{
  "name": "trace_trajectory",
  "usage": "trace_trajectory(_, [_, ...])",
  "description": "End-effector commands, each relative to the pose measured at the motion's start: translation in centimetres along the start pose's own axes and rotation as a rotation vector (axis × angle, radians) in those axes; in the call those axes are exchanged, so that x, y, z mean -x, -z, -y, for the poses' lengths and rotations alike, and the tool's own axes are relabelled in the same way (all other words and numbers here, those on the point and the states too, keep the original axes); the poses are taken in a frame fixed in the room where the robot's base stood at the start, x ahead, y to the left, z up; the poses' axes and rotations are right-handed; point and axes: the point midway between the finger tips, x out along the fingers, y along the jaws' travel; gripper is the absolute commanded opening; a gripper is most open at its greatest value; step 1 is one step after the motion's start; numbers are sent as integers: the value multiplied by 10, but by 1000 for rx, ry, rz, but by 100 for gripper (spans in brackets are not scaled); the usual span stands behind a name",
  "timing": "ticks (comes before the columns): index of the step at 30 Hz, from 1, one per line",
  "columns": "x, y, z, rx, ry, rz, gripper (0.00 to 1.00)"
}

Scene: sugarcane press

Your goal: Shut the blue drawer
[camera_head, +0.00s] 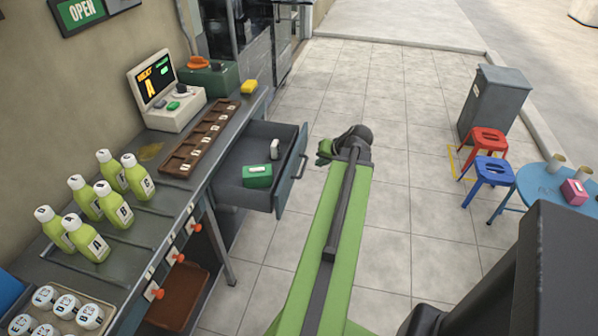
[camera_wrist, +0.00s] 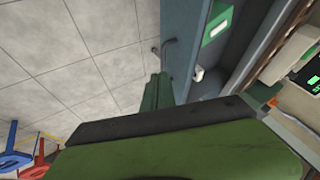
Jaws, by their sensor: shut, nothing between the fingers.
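The blue drawer (camera_head: 292,172) stands pulled out from the grey counter, its blue-grey front facing right in the head view. A dark handle (camera_head: 302,165) is on that front. Inside lie a green box (camera_head: 257,176) and a small white item (camera_head: 274,149). My gripper (camera_head: 325,152) is just right of the drawer front, outside it, partly hidden by my own wrist. In the wrist view my gripper (camera_wrist: 157,80) has its green fingers together and empty, beside the drawer front (camera_wrist: 180,45) and below the handle (camera_wrist: 168,50). Whether it touches the front is unclear.
The counter holds a brown slotted rack (camera_head: 208,135), a register (camera_head: 165,90) and several green bottles (camera_head: 110,200). The tiled floor right of the drawer is clear. Red (camera_head: 487,137) and blue (camera_head: 492,170) stools, a blue table (camera_head: 545,185) and a grey bin (camera_head: 495,100) stand at right.

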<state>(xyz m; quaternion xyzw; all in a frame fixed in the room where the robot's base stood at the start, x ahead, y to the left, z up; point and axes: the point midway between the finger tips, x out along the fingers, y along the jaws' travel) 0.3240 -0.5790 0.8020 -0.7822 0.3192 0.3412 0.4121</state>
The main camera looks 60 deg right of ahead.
Motion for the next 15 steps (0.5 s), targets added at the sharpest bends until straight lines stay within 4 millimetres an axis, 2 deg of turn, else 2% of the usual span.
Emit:
trace_trajectory(5, [-19,-2,-2,1,0,2,0])
trace_trajectory(15, [-95,-4,-3,3,0,3,0])
